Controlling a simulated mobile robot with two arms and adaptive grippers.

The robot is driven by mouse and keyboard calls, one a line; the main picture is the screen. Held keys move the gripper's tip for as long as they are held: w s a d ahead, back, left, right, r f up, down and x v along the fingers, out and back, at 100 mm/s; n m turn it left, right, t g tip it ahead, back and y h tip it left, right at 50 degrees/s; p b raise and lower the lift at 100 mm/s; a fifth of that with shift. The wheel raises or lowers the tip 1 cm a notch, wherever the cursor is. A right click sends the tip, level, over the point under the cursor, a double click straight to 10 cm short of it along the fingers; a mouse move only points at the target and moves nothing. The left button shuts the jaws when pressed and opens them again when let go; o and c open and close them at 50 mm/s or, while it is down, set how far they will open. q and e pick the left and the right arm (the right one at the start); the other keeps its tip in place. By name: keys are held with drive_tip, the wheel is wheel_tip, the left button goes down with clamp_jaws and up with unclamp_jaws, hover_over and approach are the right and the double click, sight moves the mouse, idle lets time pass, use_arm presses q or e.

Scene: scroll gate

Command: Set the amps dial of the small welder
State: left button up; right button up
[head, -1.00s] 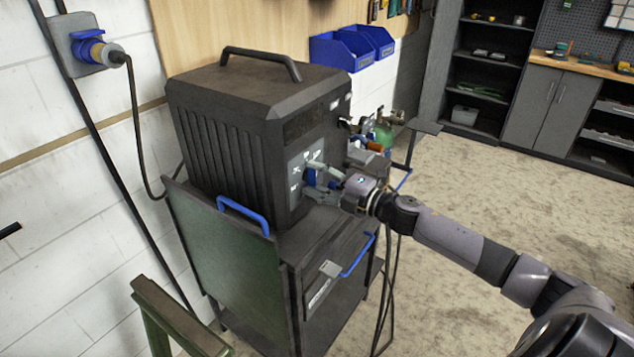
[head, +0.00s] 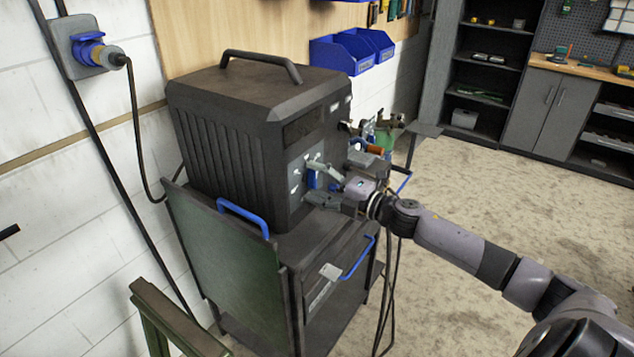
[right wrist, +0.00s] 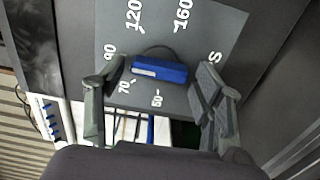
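The small welder (head: 222,125) is a dark ribbed box on a cart. Its amps dial (head: 312,180) is a blue bar-shaped knob on the grey front panel. In the right wrist view the dial (right wrist: 160,70) lies nearly crosswise, with white numbers around it; 120 and 160 read clearly above it. My right gripper (head: 324,185) is in front of the panel, its fingers on either side of the dial. In the right wrist view the gripper (right wrist: 158,84) is open, with a gap between each fingertip and the knob. My left gripper is not in view.
The cart (head: 225,265) has blue handles (head: 358,257). A cable runs from a blue wall plug (head: 95,52) behind the welder. A green cylinder (head: 386,138) stands beyond it. Blue bins (head: 332,56) hang on the wall. The floor at right is clear.

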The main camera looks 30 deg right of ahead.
idle(0.3)
drive_tip(key=shift+v, duration=6)
